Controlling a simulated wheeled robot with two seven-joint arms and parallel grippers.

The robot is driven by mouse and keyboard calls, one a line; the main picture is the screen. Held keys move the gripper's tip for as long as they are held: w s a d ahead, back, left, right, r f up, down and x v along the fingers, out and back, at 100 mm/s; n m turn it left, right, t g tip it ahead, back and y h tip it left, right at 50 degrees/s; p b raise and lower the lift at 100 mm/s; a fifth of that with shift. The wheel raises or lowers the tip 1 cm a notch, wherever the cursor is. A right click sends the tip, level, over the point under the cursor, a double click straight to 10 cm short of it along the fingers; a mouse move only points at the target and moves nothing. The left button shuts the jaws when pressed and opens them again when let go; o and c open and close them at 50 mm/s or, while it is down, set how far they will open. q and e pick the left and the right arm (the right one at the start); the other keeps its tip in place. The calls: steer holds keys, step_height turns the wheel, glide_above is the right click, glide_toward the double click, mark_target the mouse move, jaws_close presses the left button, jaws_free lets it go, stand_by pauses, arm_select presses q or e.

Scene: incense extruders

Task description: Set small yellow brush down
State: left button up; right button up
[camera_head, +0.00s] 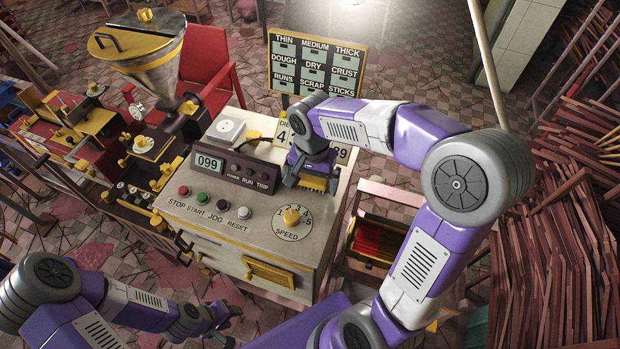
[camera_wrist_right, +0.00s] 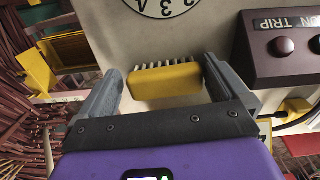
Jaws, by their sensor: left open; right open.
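The small yellow brush (camera_wrist_right: 166,82) rests on the pale top of the control cabinet (camera_head: 242,236), its bristles toward the speed dial in the right wrist view. It also shows in the head view (camera_head: 313,184), partly under my right gripper. My right gripper (camera_wrist_right: 160,88) is open, with one grey finger on each side of the brush and visible gaps between. My left gripper (camera_head: 226,318) is low at the bottom left, away from the cabinet and empty as far as I can see.
A control box with a 099 display (camera_head: 209,163) stands beside the brush. Push buttons (camera_head: 213,201) and a speed knob (camera_head: 291,216) sit on the cabinet top. A label board (camera_head: 315,65) stands behind. Stacks of reddish sticks (camera_head: 560,230) fill the right side.

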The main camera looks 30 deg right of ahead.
mark_target(310, 180)
steer(key=r, duration=0.4)
steer(key=r+p, duration=0.1)
steer(key=r, duration=0.2)
steer(key=shift+w+a+r, duration=0.1)
steer(key=shift+w+a, duration=0.1)
steer(key=shift+w, duration=0.05)
